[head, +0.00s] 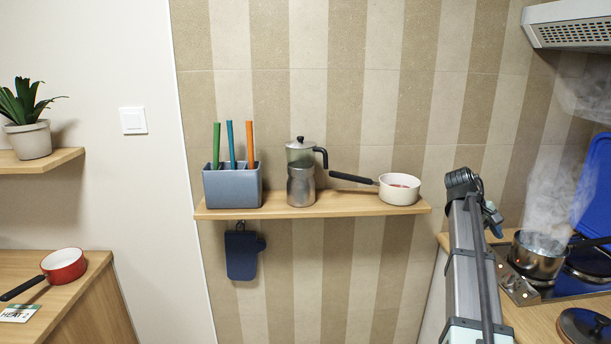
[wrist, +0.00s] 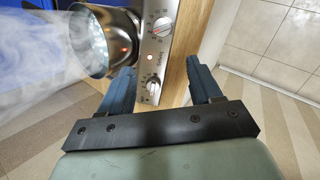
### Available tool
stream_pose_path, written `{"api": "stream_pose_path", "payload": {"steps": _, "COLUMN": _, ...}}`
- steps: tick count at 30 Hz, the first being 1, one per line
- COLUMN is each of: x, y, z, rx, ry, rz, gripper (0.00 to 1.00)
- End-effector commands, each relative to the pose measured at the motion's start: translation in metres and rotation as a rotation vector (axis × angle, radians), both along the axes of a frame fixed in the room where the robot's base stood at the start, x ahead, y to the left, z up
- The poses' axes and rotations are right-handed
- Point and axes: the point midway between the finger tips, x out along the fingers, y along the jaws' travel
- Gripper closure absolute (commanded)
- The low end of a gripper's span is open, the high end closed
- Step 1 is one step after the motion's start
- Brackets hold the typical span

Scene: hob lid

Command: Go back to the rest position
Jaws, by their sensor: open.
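My gripper (wrist: 160,74) is open and empty in the wrist view. Its two blue fingers are apart, in front of the hob's control panel (wrist: 158,48) with its knobs. I cannot tell whether they touch it. In the head view my arm reaches up at the right, and part of my gripper (head: 491,216) shows beside the hob. A steel pot (head: 538,257) stands on the hob and steams; it also shows in the wrist view (wrist: 88,42), left of the panel.
A dark round lid (head: 588,327) lies on the counter at the front right. A blue panel (head: 594,185) stands upright behind the hob. The wall shelf (head: 335,207) holds a utensil box (head: 233,188), a moka pot (head: 301,187) and a white saucepan (head: 399,192). A red pan (head: 64,265) sits at left.

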Motion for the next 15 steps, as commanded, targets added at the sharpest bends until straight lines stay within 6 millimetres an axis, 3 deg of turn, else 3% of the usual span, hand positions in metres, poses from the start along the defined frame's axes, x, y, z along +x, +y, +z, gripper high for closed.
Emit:
{"api": "stream_pose_path", "payload": {"steps": 6, "x": 0.022, "y": 0.007, "z": -0.005, "rx": 0.021, "ry": -0.285, "rz": -0.171, "gripper": 0.36}}
{"api": "stream_pose_path", "payload": {"steps": 11, "x": 0.024, "y": 0.025, "z": -0.017, "rx": 0.092, "ry": -0.481, "rz": -0.276, "gripper": 0.36}}
{"api": "stream_pose_path", "payload": {"steps": 15, "x": 0.023, "y": 0.041, "z": -0.058, "rx": 0.171, "ry": -0.566, "rz": -0.356, "gripper": 0.36}}
